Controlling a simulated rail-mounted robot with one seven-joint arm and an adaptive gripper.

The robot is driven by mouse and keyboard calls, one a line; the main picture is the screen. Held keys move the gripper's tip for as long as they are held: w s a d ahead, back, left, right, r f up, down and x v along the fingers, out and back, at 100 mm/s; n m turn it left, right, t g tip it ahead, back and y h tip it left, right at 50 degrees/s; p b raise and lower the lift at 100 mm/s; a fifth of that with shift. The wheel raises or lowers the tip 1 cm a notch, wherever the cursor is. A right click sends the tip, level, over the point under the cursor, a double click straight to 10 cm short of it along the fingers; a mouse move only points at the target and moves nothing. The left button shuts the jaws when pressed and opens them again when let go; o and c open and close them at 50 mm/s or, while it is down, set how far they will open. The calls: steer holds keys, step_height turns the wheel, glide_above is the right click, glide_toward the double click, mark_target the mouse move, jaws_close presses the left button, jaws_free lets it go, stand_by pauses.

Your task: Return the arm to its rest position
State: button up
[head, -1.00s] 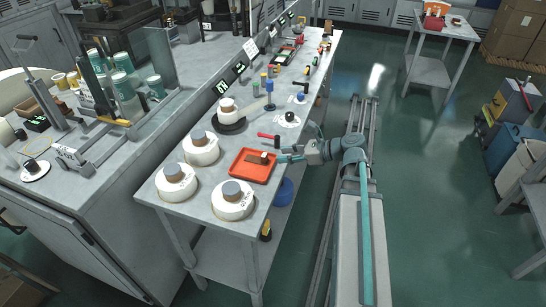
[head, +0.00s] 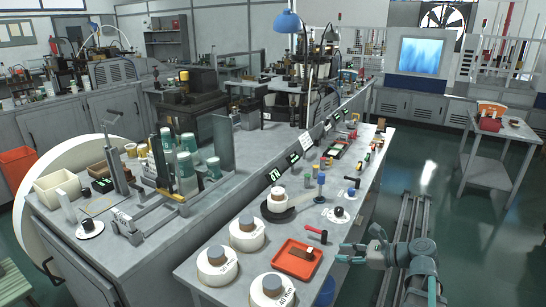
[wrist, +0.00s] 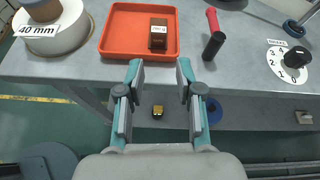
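My gripper (wrist: 158,75) is open and empty in the wrist view, with its two teal-edged fingers spread apart at the front edge of the workbench (wrist: 230,75). In the head view my gripper (head: 352,254) is beside the bench's right edge, to the right of the orange tray (head: 285,272). My arm (head: 415,255) reaches in from the rail (head: 408,215) on the right. In the wrist view the tray (wrist: 125,40) lies just beyond the fingertips, and a brown block (wrist: 158,33) sits in it, apart from the fingers.
A numbered dial (wrist: 290,62) is at the right in the wrist view. The floor right of the rail (head: 480,250) is clear.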

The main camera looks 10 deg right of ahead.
steer(key=s+a+f+n+g+h, duration=0.1)
steer(key=s+f+n+g+h, duration=0.15)
steer(key=f+n, duration=0.45)
steer(key=s+f+n+g+h, duration=0.2)
steer(key=s+f, duration=0.2)
steer(key=f, duration=0.8)
steer(key=s+a+f+n+g+h, duration=0.15)
steer(key=s+f+n, duration=0.3)
steer(key=f, duration=0.45)
steer(key=s+a+f+n+g+h, duration=0.1)
steer(key=s+a+f+n+g, duration=0.2)
steer(key=s+f, duration=0.3)
steer(key=s+a+f+n+g+h, duration=0.2)
steer(key=s+f+n, duration=0.2)
steer(key=s+f, duration=0.3)
steer(key=s+a+f+n+g+h, duration=0.1)
steer(key=s+a+f+n+g, duration=0.2)
steer(key=s, duration=1.1)
step_height(320, 180, down, 4)
steer(key=shift+s+a+r+g+h, duration=0.15)
steer(key=shift+s+a+g+h, duration=0.15)
steer(key=shift+s+a+h, duration=0.1)
